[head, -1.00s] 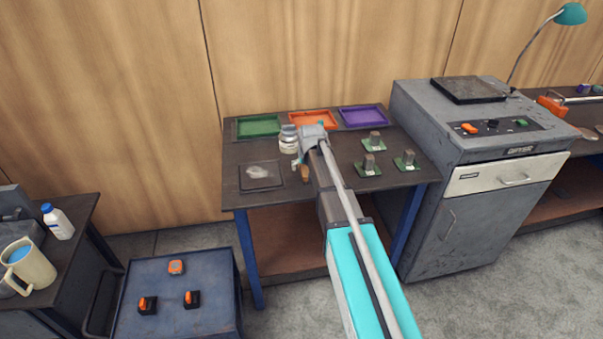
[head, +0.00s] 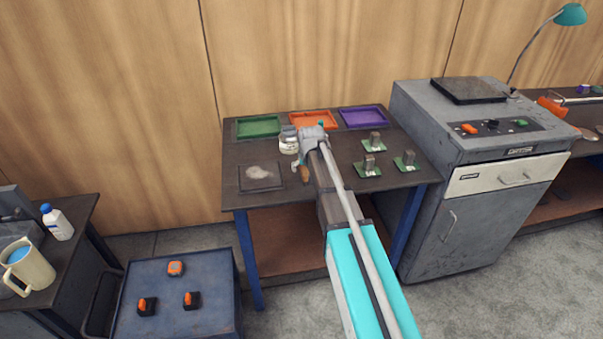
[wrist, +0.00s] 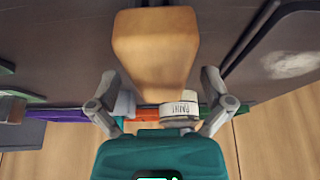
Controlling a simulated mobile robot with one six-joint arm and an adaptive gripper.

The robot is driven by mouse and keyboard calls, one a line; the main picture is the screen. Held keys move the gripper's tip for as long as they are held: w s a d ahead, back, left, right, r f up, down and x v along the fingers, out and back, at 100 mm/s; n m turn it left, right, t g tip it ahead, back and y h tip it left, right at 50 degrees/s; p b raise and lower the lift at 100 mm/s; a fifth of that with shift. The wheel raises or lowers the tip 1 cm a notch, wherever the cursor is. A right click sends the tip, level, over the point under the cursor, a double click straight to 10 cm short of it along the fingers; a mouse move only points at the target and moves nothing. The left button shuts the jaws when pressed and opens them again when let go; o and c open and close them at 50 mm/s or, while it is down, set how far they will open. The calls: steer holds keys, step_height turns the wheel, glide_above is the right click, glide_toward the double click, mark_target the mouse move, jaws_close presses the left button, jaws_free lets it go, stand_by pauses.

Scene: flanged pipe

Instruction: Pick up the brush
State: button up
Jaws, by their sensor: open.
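The brush (head: 307,175) is on the dark table, mostly hidden by my arm in the head view; a bit of its brown handle shows below my gripper. In the wrist view its broad wooden handle (wrist: 155,50) fills the upper middle, close to the camera. My gripper (wrist: 163,92) is open, with one finger on each side of the handle in the picture. I see no grip on it. The bristles cannot be made out.
A paint jar (head: 288,141) stands just left of my gripper. Green (head: 258,126), orange (head: 314,119) and purple (head: 364,117) trays line the back. A dark square plate (head: 260,177) lies left; three green-based blocks (head: 404,162) stand right.

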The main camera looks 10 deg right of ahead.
stand_by(0.3)
steer(key=c, duration=1.3)
steer(key=shift+o, duration=0.2)
steer(key=shift+r, duration=0.1)
step_height(320, 180, up, 3)
steer(key=p, duration=0.3)
steer(key=shift+f, duration=0.2)
steer(key=p+v, duration=0.2)
steer(key=s+p+v, duration=0.1)
steer(key=p+v, duration=0.1)
steer(key=v, duration=0.1)
steer(key=p+v, duration=0.2)
steer(key=v, duration=0.1)
steer(key=shift+s+d+f+p, duration=0.25)
steer(key=shift+s+p, duration=0.1)
steer(key=shift+s, duration=0.1)
steer(key=s+r+p, duration=0.3)
steer(key=s, duration=0.6)
steer(key=shift+d+r+p, duration=0.4)
